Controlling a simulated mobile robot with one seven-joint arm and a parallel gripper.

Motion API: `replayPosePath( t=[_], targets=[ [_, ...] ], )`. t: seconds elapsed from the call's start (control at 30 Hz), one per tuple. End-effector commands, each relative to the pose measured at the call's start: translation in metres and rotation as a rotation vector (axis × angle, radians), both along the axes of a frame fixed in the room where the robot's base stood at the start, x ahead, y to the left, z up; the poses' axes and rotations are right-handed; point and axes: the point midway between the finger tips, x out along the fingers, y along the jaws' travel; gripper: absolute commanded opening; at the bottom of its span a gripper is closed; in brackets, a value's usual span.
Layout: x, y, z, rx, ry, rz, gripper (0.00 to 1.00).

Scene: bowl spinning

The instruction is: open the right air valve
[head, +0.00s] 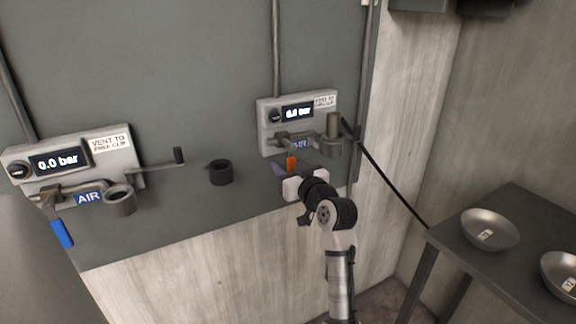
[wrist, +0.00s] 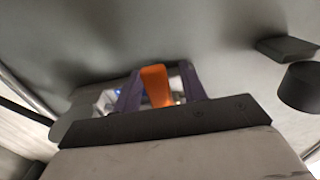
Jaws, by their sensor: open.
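The right air valve panel (head: 297,112) is a pale box on the grey wall. Its lit display (head: 298,112) seems to read 6.1 bar. An orange valve handle (head: 291,163) hangs below the panel. My gripper (head: 287,170) is directly at the handle, below the panel. In the wrist view the orange handle (wrist: 156,86) stands between the two purple fingers of my gripper (wrist: 158,90). The fingers are open on either side of it, and a small gap seems to show at each side. The handle's pivot is partly hidden by the panel and my gripper.
The left air panel (head: 70,162) reads 0.0 bar, with a blue handle (head: 61,233) hanging down. A dark round holder (head: 220,172) sticks out of the wall between the panels. A black hose (head: 390,185) runs down right. A dark table (head: 520,225) holds metal bowls (head: 489,229).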

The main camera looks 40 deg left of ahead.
Motion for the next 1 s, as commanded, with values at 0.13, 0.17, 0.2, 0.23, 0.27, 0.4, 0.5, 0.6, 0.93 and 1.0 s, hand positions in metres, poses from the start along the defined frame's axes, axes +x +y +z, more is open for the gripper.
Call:
replayPosePath(
  t=[0.13,0.17,0.2,0.23,0.27,0.4,0.5,0.6,0.93,1.0],
  targets=[
    [0.0000,0.0002,0.0000,0.000,0.000,0.000,0.42],
    [0.0000,0.0002,0.0000,0.000,0.000,0.000,0.42],
    [-0.0001,0.0001,0.0000,0.000,0.000,0.000,0.41],
    [-0.0001,0.0001,0.0001,0.000,0.000,0.000,0.37],
    [-0.0001,0.0000,0.0001,0.001,0.000,0.000,0.33],
    [0.0000,-0.0001,0.0001,0.001,0.000,0.000,0.14],
    [0.0000,-0.0001,0.0001,0.001,0.000,0.000,0.01],
    [-0.0001,-0.0002,0.0001,0.001,0.000,0.000,0.00],
    [-0.0018,0.0018,0.0011,0.010,0.025,0.001,0.00],
    [-0.0034,0.0037,0.0018,0.020,0.048,0.001,0.00]
  ],
)
